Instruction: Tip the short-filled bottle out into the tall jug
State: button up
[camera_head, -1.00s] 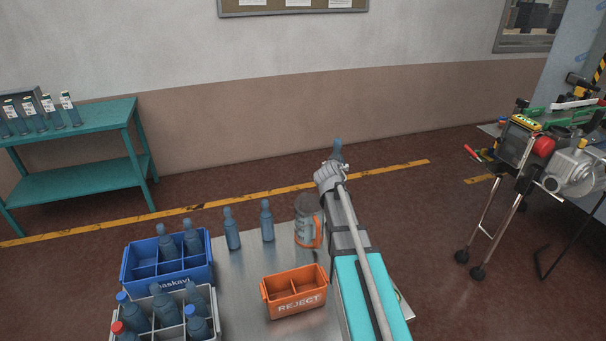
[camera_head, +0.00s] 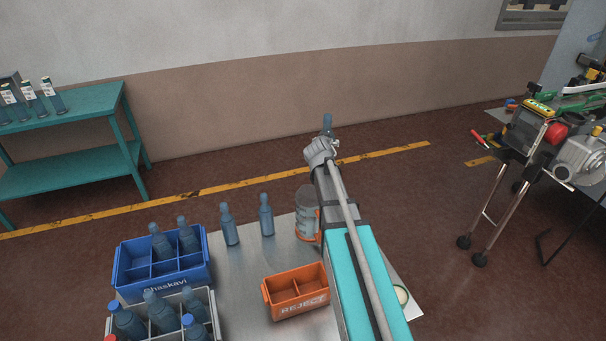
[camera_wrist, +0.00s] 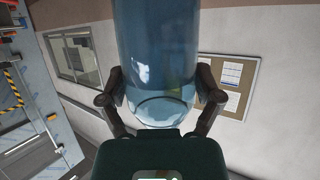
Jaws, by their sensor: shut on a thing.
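My gripper is shut on a blue bottle (camera_wrist: 158,60), with one finger on each side of its lower part in the wrist view (camera_wrist: 160,98). In the head view the held bottle (camera_head: 327,124) stands up beyond the end of my arm, above and behind the table, and looks upright. The arm partly hides my gripper (camera_head: 322,148) there. The jug (camera_head: 306,205), clear and tall with orange at its lower part, stands on the table just left of my arm, which covers part of it. I cannot tell the liquid level in the bottle.
Two blue bottles (camera_head: 266,216) stand left of the jug. A blue crate (camera_head: 125,275) and a grey crate (camera_head: 214,305) hold bottles at the left. An orange REJECT box (camera_head: 296,292) is empty in front. A teal shelf (camera_head: 75,110) stands behind left.

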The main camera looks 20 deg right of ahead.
jog(key=shift+s+d, duration=0.1)
jog(key=shift+d, duration=0.05)
jog(key=s+a+f+m+g+b, duration=0.1)
jog(key=s+a+f+m+g, duration=0.1)
jog(key=a+f+m+g, duration=0.1)
jog(key=s+a+f+m+g+h+b, duration=0.1)
jog(key=s+a+f+m+g+b, duration=0.1)
jog(key=a, duration=0.6)
notch_tip(320, 180, down, 3)
jog(key=shift+s+f+m+g, duration=0.2)
jog(key=shift+s+m+g, duration=0.3)
jog(key=shift+g, duration=0.5)
jog(key=shift+s+a+g+y+p, duration=0.15)
jog(key=shift+a+g+y+p, duration=0.35)
jog(key=shift+p, duration=0.45)
jog(key=shift+s+a+f+y+p, duration=0.1)
jog(key=shift+s+a+y+p, duration=0.15)
jog(key=shift+a+y+p, duration=0.45)
jog(key=shift+s+a+f+g+y+p, duration=0.2)
jog(key=shift+a+f+g+y, duration=0.2)
jog(key=shift+y, duration=0.3)
jog(key=shift+s+a+f+g+y+p, duration=0.1)
jog(key=shift+s+a+f+g+y, duration=0.15)
jog(key=shift+g+y, duration=0.35)
jog(key=shift+s+a+f+g+y+b, duration=0.1)
jog(key=shift+a+f+g+y+b, duration=0.1)
jog(key=shift+f+g+y+b, duration=0.3)
jog(key=shift+s+a+f+g+y+b, duration=0.15)
jog(key=shift+f+y, duration=0.3)
jog(key=shift+y, duration=0.45)
